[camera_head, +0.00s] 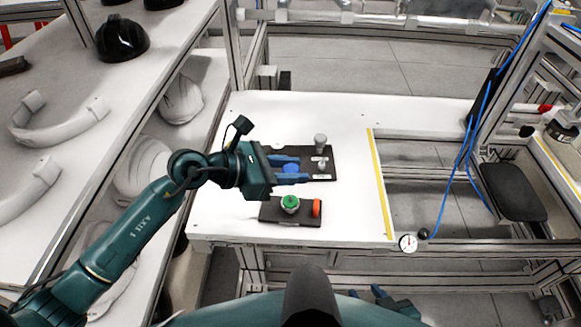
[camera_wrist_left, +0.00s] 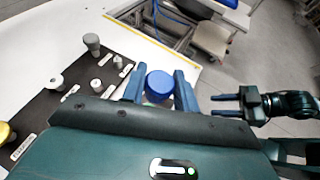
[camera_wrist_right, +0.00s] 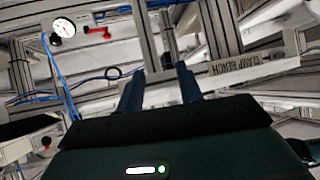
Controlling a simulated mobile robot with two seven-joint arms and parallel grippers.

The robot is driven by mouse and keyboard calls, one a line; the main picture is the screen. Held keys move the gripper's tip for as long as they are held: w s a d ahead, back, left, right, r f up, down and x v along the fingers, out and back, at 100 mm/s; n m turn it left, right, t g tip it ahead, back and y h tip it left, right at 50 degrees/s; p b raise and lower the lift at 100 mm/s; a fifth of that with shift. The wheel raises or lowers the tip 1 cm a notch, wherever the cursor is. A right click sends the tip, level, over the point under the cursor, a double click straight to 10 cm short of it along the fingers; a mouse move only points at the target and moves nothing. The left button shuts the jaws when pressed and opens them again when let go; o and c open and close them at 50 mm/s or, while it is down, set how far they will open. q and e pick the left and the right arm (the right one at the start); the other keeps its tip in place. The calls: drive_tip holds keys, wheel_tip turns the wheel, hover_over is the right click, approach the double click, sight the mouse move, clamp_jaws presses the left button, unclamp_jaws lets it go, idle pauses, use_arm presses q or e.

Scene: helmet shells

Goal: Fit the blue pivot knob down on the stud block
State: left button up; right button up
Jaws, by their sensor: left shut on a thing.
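The blue pivot knob (camera_head: 291,168) is between the fingers of my left gripper (camera_head: 292,169), over the front part of a dark board. In the left wrist view the knob (camera_wrist_left: 159,84) shows its round blue top between the two fingers (camera_wrist_left: 160,88). Its underside is hidden. The dark board (camera_wrist_left: 40,118) carries a tall grey post (camera_wrist_left: 92,43) and smaller pale studs (camera_wrist_left: 97,86). I cannot tell which part is the stud block. My right gripper (camera_head: 383,298) is low at the front, away from the boards; its fingers (camera_wrist_right: 160,88) are apart and empty.
A second dark board (camera_head: 266,211) with a green knob (camera_head: 290,202) and an orange piece (camera_head: 317,207) lies nearer. A yellow strip (camera_head: 379,180) marks the white table's right side. A shelf with helmet shells (camera_head: 122,38) stands left. The table right of the boards is clear.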

sight(291, 196)
use_arm(q)
wheel_tip(291, 196, down, 4)
drive_tip(key=b, duration=0.2)
drive_tip(key=shift+r+b, duration=0.1)
drive_tip(key=shift+b, duration=0.2)
drive_tip(key=shift+f+b, duration=0.35)
drive_tip(key=shift+f, duration=0.05)
use_arm(e)
drive_tip(key=shift+w+a+n+t+y, duration=0.3)
drive_tip(key=shift+w+a+n+y, duration=0.1)
drive_tip(key=shift+a+y, duration=0.3)
drive_tip(key=shift+s+d+f+h, duration=0.1)
drive_tip(key=shift+f+h, duration=0.15)
drive_tip(key=shift+h, duration=0.05)
drive_tip(key=shift+r, duration=0.1)
use_arm(q)
drive_tip(key=shift+f, duration=0.25)
